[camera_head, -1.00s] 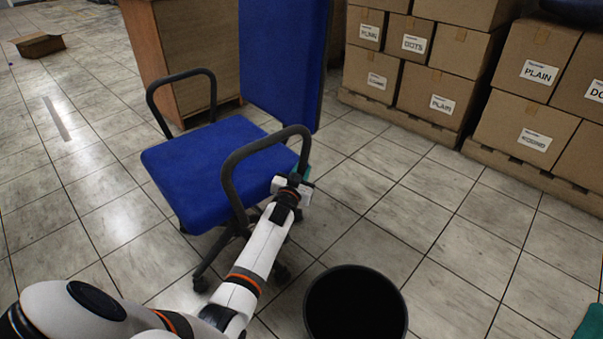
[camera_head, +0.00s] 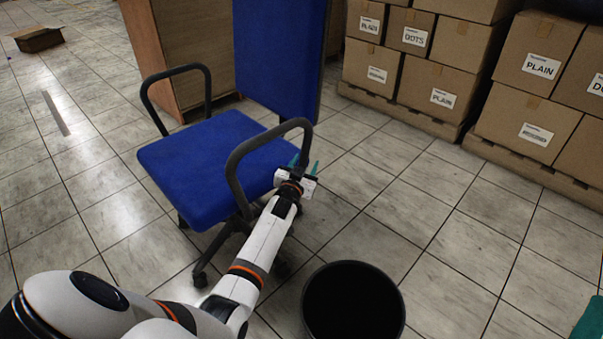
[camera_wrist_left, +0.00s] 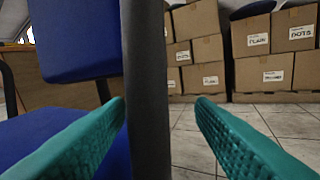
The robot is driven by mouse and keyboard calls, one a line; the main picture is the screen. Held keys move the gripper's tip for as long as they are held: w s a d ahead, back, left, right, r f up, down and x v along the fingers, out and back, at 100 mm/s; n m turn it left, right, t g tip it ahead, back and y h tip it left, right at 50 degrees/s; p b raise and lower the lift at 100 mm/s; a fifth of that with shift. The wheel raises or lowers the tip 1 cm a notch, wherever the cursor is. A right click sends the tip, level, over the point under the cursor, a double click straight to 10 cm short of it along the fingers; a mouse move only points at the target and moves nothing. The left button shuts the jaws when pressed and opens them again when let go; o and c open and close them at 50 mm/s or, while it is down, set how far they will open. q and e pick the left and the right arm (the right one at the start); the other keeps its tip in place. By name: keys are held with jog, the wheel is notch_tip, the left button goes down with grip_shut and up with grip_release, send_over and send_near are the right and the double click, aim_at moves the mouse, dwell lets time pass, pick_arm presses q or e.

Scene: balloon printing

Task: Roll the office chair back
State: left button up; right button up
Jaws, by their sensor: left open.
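The office chair has a blue seat (camera_head: 215,165), a tall blue back (camera_head: 277,60) and looped dark armrests. It stands upright on the tiled floor with its back toward the boxes. My left gripper (camera_head: 304,164) is open at the chair's near right armrest (camera_head: 236,172), with its teal fingers pointing away from me. In the left wrist view, the dark armrest post (camera_wrist_left: 147,80) stands upright between the two teal fingertips (camera_wrist_left: 160,100), closer to the left finger. Whether it touches that finger I cannot tell.
A black round bin (camera_head: 353,302) stands just right of my left forearm. A wooden desk (camera_head: 185,55) is behind the chair. Stacked cardboard boxes (camera_head: 440,90) line the back right on pallets. An open carton (camera_head: 38,40) lies far left.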

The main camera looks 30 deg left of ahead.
pick_arm(q)
jog(key=p+v, duration=0.2)
jog(key=v, duration=0.2)
jog(key=shift+s+d+r, duration=0.1)
jog(key=shift+s, duration=0.15)
jog(key=p+v, duration=0.2)
jog(key=v, duration=0.5)
pick_arm(e)
jog(key=w+f+g+h, duration=0.3)
jog(key=w+f+g, duration=0.4)
jog(key=f+g, duration=0.4)
jog(key=shift+w+f+h, duration=0.25)
jog(key=shift+f+h, duration=0.15)
jog(key=shift+f, duration=0.35)
pick_arm(q)
jog(key=shift+s+d, duration=0.1)
jog(key=shift+d, duration=0.05)
